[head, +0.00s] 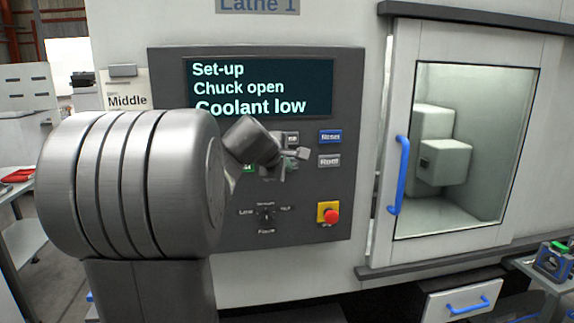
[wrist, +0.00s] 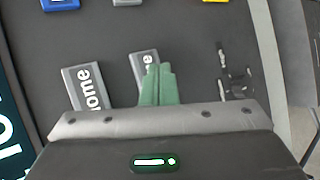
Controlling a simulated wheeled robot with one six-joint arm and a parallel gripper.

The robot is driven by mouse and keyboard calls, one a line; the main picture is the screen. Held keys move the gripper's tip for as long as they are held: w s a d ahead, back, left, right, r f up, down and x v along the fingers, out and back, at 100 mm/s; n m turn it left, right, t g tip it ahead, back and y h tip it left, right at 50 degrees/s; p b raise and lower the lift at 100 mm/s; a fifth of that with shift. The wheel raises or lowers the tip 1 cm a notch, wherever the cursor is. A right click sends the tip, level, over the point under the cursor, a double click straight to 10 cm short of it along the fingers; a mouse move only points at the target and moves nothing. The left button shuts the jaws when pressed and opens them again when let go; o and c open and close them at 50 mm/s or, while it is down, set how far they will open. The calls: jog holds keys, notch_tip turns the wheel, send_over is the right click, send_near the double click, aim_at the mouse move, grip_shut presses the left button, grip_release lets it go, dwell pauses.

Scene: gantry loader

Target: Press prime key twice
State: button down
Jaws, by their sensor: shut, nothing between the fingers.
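My gripper (wrist: 159,82) is shut and empty, its green fingertips pointing at the dark control panel. In the wrist view, a grey key (wrist: 138,62) lies right at the fingertips and is partly hidden by them. Only an "e" of its label shows, so I cannot read it in full as prime. I cannot tell whether the fingertips touch it. Beside it on the left is a grey key reading "ome" (wrist: 82,88). In the head view, my gripper (head: 286,165) is in front of the key area, and my arm and wrist cover several keys.
The panel also has a blue Reset key (head: 330,136), a grey Run key (head: 329,160), a selector dial (head: 266,216) and a red emergency button (head: 331,216). The screen (head: 260,88) reads "Set-up, Chuck open, Coolant low". A windowed door with a blue handle (head: 399,175) stands right.

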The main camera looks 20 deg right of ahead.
jog(key=shift+w, duration=0.2)
jog(key=shift+s, duration=0.1)
dwell(0.4)
jog(key=shift+s+a, duration=0.1)
jog(key=shift+s, duration=0.55)
jog(key=s, duration=0.2)
jog(key=s+a+b, duration=0.1)
jog(key=s, duration=0.2)
jog(key=shift+a, duration=0.1)
jog(key=shift+w, duration=0.1)
dwell(2.4)
